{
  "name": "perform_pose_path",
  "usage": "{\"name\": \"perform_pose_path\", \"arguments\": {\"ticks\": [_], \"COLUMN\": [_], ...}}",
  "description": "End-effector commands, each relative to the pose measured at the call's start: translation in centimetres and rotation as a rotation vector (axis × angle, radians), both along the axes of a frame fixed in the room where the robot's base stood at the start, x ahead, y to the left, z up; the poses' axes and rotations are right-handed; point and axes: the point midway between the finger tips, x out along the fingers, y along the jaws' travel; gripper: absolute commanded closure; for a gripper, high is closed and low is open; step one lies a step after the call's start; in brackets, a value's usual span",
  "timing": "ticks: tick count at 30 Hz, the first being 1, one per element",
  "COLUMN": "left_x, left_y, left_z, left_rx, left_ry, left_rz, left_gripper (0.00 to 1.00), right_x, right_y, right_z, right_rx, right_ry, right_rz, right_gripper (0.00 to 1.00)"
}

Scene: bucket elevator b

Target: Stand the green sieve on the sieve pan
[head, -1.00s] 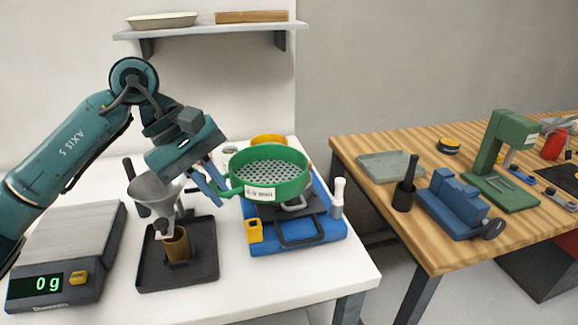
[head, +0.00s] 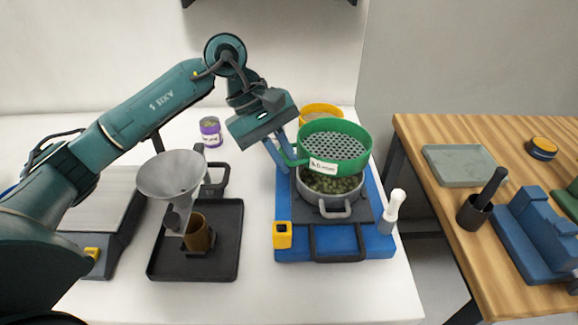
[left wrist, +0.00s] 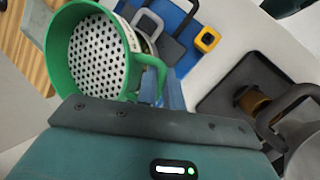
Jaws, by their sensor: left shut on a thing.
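The green sieve (head: 335,146), with a perforated floor and a white label, is held in the air; it also shows in the left wrist view (left wrist: 72,52). My left gripper (head: 284,152) is shut on its side handle (left wrist: 152,66). The sieve pan (head: 318,203) is a grey metal pan with handles, holding greenish lumps, on a blue base (head: 292,249). The sieve is above and slightly behind the pan in the head view, tilted, and covers its far part. A gap seems to show between them at the front. My right gripper is out of view.
A yellow ring-shaped sieve (head: 322,110) is behind the green one. A white-handled brush (head: 393,205) stands at the base's right. A metal funnel (head: 170,175) over a black tray (head: 225,255) is left. A purple-labelled jar (head: 210,132) stands behind.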

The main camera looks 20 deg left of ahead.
Motion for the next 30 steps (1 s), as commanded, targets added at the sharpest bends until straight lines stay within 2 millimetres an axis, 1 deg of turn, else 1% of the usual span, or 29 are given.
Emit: {"name": "perform_pose_path", "arguments": {"ticks": [2, 9, 17, 20, 26, 27, 30], "left_x": [0.0, 0.0, 0.0, 0.0, 0.0, 0.0, 0.0], "left_y": [0.0, 0.0, 0.0, 0.0, 0.0, 0.0, 0.0], "left_z": [-0.5, -3.6, -3.9, -4.3, -4.9, -4.9, -4.8], "left_rx": [-0.001, -0.001, -0.001, -0.001, -0.001, 0.001, 0.000], "left_ry": [0.001, 0.002, -0.002, -0.002, -0.002, -0.001, 0.000], "left_rz": [0.001, 0.001, 0.000, 0.000, 0.000, 0.000, 0.000], "left_gripper": [1.00, 1.00, 1.00, 1.00, 1.00, 0.91, 0.83], "right_x": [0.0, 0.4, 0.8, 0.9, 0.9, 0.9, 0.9], "right_y": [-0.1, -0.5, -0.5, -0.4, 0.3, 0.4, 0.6], "right_z": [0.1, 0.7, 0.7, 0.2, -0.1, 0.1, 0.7], "right_rx": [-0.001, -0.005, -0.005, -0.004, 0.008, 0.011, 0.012], "right_ry": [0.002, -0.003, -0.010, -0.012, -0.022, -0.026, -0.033], "right_rz": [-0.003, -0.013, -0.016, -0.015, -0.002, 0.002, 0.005], "right_gripper": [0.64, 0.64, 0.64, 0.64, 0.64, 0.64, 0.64]}}
